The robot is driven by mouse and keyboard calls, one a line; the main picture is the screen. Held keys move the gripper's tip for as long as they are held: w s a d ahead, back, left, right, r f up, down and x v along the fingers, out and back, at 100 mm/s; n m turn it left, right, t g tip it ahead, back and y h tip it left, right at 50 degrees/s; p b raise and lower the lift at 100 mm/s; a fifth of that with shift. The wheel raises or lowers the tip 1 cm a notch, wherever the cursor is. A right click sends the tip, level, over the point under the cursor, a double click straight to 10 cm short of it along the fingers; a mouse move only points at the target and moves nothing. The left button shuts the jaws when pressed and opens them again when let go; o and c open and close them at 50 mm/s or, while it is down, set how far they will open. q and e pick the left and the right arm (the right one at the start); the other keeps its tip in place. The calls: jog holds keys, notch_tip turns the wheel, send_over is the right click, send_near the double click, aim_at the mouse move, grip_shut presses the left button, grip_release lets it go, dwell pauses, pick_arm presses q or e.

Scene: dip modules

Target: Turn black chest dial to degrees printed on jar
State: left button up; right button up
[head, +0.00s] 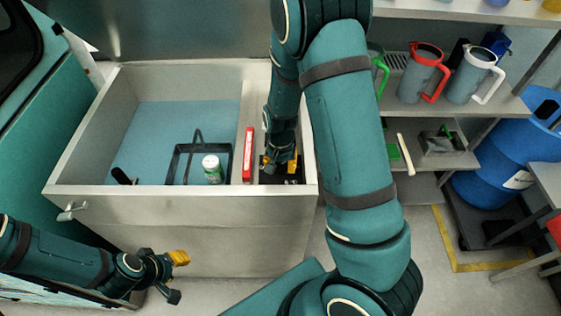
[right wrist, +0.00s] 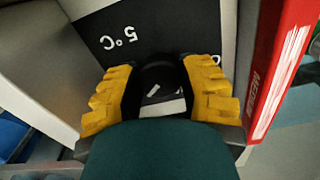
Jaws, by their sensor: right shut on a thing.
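The steel chest (head: 190,209) stands open. The black dial (right wrist: 158,72) sits on a black panel (right wrist: 95,28) in its right part. "5°C" is printed on the panel, upside down in the right wrist view; another marking is partly hidden by a finger. My right gripper (head: 281,163) reaches down into the chest and is shut on the dial, with yellow fingers on both sides of it (right wrist: 160,100). The white and green jar (head: 212,170) stands in a black wire basket (head: 178,165); its print is too small to read. My left gripper (head: 177,277) is open and empty before the chest.
A red box (head: 248,155) stands close beside the panel, also at the right of the right wrist view (right wrist: 282,70). A dark object (head: 121,176) is at the chest's left. Shelves with pitchers (head: 423,73) and a blue barrel (head: 510,150) stand right.

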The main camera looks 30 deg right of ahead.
aim_at(281, 165)
jog(key=shift+s+m+p, duration=0.1)
jog(key=shift+m+p, duration=0.6)
jog(key=shift+m, duration=1)
jog(key=o, duration=1.2)
jog(key=shift+o, duration=0.2)
jog(key=shift+r, duration=0.5)
notch_tip(281, 165, up, 11)
